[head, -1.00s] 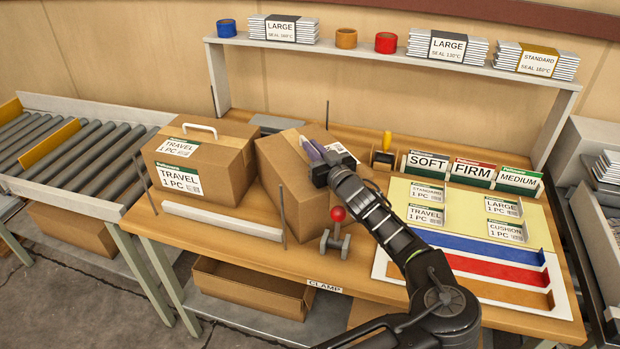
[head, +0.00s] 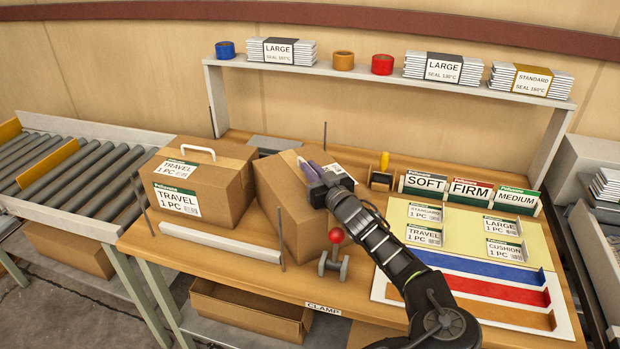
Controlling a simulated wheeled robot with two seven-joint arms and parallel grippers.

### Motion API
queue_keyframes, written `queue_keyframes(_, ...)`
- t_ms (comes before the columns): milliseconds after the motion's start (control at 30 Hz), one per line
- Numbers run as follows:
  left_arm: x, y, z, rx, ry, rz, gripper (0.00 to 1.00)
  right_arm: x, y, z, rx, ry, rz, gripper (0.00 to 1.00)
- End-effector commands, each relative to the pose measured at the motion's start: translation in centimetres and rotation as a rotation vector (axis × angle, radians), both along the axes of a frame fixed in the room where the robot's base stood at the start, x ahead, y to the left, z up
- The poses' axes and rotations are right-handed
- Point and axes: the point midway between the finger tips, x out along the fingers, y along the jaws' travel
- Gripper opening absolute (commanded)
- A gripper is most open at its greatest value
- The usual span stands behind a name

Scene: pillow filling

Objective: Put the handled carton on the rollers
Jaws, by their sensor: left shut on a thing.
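A brown carton with a white handle (head: 210,188) and TRAVEL 1 PC labels stands upright at the left of the wooden packing bench. To its right, a second brown carton (head: 290,215) stands tilted, its top partly covered by my gripper. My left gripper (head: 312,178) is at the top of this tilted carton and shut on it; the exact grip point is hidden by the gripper. The grey rollers (head: 75,180) of the conveyor lie left of the bench and are bare near it. My right gripper is not in view.
A white bar (head: 220,243) and thin upright posts stand at the bench's front left. A red-knobbed clamp (head: 335,250) is close to the tilted carton. A yellow divider (head: 48,164) crosses the rollers. A shelf (head: 385,83) with tapes and bag stacks spans the back.

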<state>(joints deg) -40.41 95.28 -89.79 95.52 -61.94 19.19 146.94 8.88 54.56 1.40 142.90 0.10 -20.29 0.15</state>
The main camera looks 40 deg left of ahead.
Motion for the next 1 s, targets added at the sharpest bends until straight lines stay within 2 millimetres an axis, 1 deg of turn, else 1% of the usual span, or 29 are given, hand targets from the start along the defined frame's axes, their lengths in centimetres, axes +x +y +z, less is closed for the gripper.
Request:
queue_keyframes(33,0.0,0.0,0.4,0.003,-0.005,0.001,0.00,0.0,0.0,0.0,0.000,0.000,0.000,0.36)
queue_keyframes(167,0.0,0.0,1.2,0.003,-0.006,0.001,0.00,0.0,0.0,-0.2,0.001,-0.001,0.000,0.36)
queue_keyframes(367,0.0,0.0,3.5,0.001,-0.007,0.000,0.00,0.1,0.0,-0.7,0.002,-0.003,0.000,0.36)
queue_keyframes(567,0.0,0.0,7.3,0.000,-0.010,0.000,0.00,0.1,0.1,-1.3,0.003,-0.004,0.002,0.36)
queue_keyframes(800,-0.1,0.1,12.5,-0.001,-0.009,0.001,0.00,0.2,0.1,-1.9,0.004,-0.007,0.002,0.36)
queue_keyframes(1000,0.0,0.0,15.9,0.000,-0.007,0.001,0.00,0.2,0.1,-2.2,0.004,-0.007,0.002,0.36)
